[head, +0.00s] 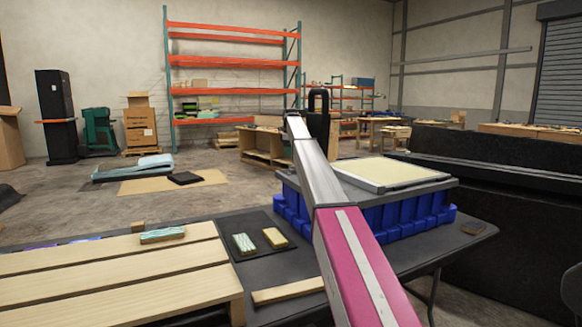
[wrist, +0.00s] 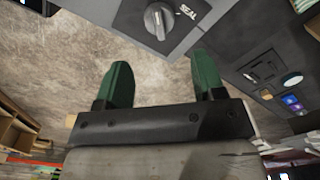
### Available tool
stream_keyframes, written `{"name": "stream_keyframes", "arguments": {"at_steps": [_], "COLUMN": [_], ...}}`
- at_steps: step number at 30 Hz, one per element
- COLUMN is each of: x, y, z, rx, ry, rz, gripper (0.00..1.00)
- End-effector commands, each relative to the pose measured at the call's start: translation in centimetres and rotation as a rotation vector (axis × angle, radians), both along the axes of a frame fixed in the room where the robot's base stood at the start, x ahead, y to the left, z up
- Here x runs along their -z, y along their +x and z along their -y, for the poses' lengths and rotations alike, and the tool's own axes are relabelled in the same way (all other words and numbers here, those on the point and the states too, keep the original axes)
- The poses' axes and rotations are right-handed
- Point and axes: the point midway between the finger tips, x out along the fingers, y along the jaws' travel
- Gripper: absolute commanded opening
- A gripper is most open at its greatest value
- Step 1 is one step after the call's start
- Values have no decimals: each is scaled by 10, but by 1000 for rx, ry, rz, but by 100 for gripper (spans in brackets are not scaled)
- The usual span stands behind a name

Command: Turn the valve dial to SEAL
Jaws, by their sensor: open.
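The dial lies beyond the fingertips, and no contact shows. In the head view my arm reaches away over the table, and neither the fingers nor the dial can be made out.
A dark panel (wrist: 262,75) with switches and coloured lights is at the right in the wrist view. In the head view, a blue crate (head: 408,222) with a pale-topped panel (head: 385,172) stands beside my arm. Wooden slats (head: 110,262) and small striped blocks lie left.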

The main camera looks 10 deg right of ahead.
Motion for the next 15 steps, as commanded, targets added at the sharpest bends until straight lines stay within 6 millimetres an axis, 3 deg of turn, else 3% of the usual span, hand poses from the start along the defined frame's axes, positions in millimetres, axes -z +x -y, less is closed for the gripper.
{"name": "stream_keyframes", "arguments": {"at_steps": [9, 15], "x": [57, 71], "y": [-1, 0], "z": [0, 0], "rx": [1, 1], "ry": [0, 0], "rz": [-2, 0], "gripper": [63, 63]}}
